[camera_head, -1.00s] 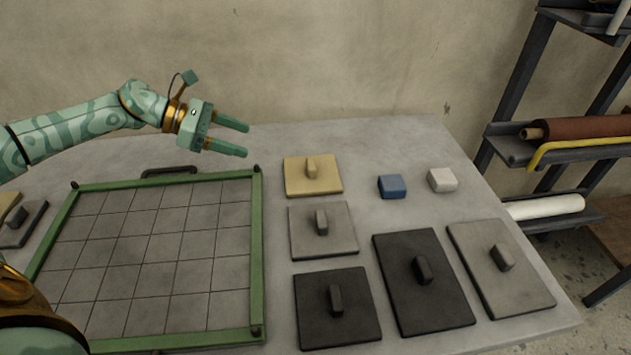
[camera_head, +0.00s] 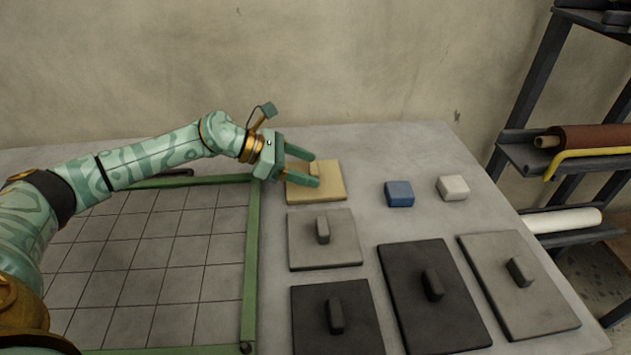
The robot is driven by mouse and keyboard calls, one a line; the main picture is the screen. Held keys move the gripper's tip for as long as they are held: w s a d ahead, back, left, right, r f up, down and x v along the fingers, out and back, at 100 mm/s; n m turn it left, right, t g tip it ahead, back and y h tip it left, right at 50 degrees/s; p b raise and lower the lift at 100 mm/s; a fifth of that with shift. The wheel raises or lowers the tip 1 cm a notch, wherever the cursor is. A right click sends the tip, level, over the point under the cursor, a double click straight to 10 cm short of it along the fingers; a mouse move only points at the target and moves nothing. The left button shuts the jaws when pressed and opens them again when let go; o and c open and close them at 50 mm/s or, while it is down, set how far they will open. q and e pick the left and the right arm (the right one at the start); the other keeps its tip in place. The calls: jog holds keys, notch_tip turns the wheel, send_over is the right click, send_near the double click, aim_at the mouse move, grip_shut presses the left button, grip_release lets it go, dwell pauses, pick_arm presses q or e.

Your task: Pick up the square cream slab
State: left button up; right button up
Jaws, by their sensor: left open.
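The square cream slab (camera_head: 328,190) lies flat on the grey table, behind the light grey square slab and right of the green frame. Its raised handle is mostly hidden by my left gripper's fingers. My left gripper (camera_head: 314,169) is open, with its two fingers over the slab's left and back part, one finger on the far side and one on the near side of the handle. I cannot tell whether the fingers touch the handle. My right gripper is not in view.
A grey square slab (camera_head: 338,249), dark square slab (camera_head: 315,330), dark long slab (camera_head: 411,278) and grey long slab (camera_head: 493,269) lie nearer. Blue (camera_head: 399,193) and white (camera_head: 453,187) blocks sit to the right. A green-framed grid (camera_head: 170,240) is left; a shelf rack (camera_head: 520,130) stands right.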

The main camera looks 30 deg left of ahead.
pick_arm(q)
jog(key=shift+r, duration=0.1)
jog(key=c, duration=1.3)
